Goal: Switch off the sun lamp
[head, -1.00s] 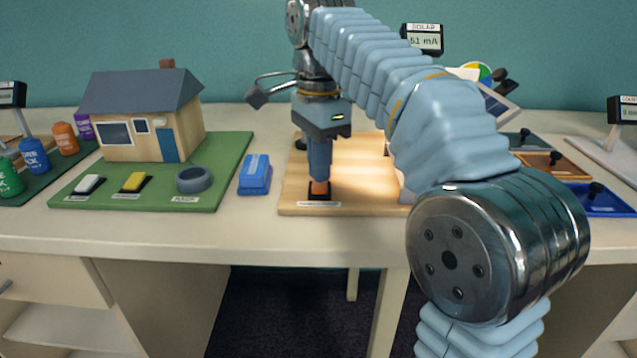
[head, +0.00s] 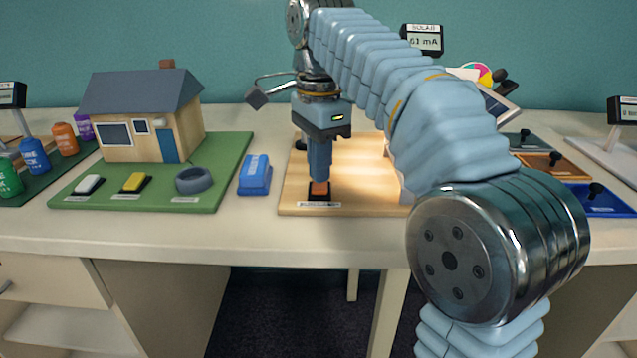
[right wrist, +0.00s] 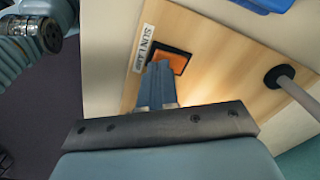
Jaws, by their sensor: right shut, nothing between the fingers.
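The sun lamp switch is an orange rocker in a black frame (head: 319,192) at the front of a wooden board (head: 365,185). In the right wrist view the rocker (right wrist: 178,61) lies beside a label reading SUN LAMP (right wrist: 143,48). My right gripper (head: 319,178) points straight down with its shut, empty fingers at the rocker. Its fingertips (right wrist: 158,68) cover part of the orange face; I cannot tell whether they touch it. The lamp head is hidden behind my right arm. My left gripper is not in view.
A blue box (head: 255,176) stands left of the board. A model house (head: 140,115) sits on a green base (head: 232,160). A grey post with a round black foot (right wrist: 278,76) stands behind the switch. A SOLAR meter (head: 424,40) reads about 61 mA.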

